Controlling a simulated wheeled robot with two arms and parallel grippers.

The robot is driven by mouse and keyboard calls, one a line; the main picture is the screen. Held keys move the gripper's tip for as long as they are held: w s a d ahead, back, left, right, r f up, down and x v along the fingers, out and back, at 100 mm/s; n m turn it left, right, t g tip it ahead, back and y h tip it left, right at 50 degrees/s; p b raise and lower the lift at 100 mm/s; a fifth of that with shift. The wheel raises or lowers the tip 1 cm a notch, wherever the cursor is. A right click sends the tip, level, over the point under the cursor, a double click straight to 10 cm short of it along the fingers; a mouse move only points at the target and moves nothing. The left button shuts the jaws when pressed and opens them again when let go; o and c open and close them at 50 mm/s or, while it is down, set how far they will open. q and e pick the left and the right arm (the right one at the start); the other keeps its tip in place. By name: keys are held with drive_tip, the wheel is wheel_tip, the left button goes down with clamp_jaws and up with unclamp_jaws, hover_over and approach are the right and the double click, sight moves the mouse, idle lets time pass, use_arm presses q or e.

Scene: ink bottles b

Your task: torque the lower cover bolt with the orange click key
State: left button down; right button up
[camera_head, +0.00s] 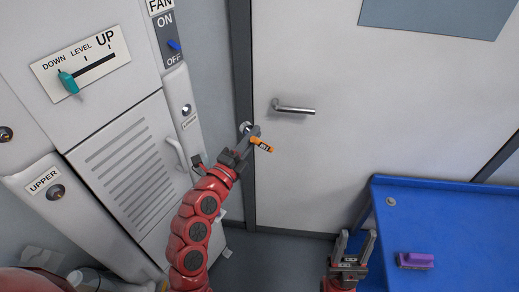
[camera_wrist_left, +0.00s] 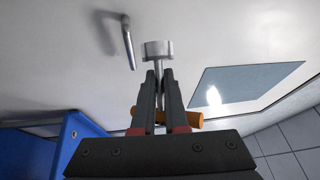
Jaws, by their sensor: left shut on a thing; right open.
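My left gripper (camera_head: 252,138) is shut on the orange click key (camera_head: 263,146), held up in front of the white door. In the left wrist view, the fingertips (camera_wrist_left: 158,78) close around its grey shaft; the metal socket head (camera_wrist_left: 158,48) points away from me and the orange handle (camera_wrist_left: 194,120) lies crosswise behind the fingers. A bolt (camera_head: 56,191) sits beside an "UPPER" label on the left cabinet. Another round fitting (camera_head: 186,110) sits above a label too small to read. I cannot tell which is the lower cover bolt. My right gripper (camera_head: 355,245) is open and empty.
A blue table (camera_head: 440,215) with a purple block (camera_head: 415,261) stands at the right. The cabinet carries a teal lever (camera_head: 68,82), a blue fan switch (camera_head: 174,45) and a handle (camera_head: 177,155). The door has a metal handle (camera_head: 293,107).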

sight(188, 111)
use_arm(q)
drive_tip(key=shift+w+a+r+n+t+y, duration=0.2)
drive_tip(key=shift+a+r+n+t+y, duration=0.1)
drive_tip(key=shift+a+n+t, duration=0.15)
drive_tip(key=shift+w+a+r+n+t+y, duration=0.15)
drive_tip(key=shift+a+r+n+t+y, duration=0.15)
drive_tip(key=shift+a, duration=0.25)
drive_tip(key=w+a+n+t+y+b, duration=0.1)
drive_tip(key=w+a+n+t+y, duration=0.1)
drive_tip(key=a+n+t+y, duration=0.2)
drive_tip(key=shift+a+f+n+t+y, duration=0.3)
drive_tip(key=shift+a+n+y, duration=0.55)
drive_tip(key=shift+a+y, duration=1)
drive_tip(key=shift+a, duration=0.15)
drive_tip(key=shift+b, duration=0.3)
drive_tip(key=shift+w+a+b, duration=0.4)
drive_tip(key=shift+a+b, duration=0.1)
drive_tip(key=shift+a, duration=0.25)
drive_tip(key=shift+w+a+b, duration=0.35)
drive_tip(key=shift+a+b, duration=0.2)
drive_tip(key=shift+a, duration=0.2)
drive_tip(key=shift+w+a+b, duration=0.4)
drive_tip(key=shift+a+b, duration=0.1)
drive_tip(key=shift+a, duration=0.25)
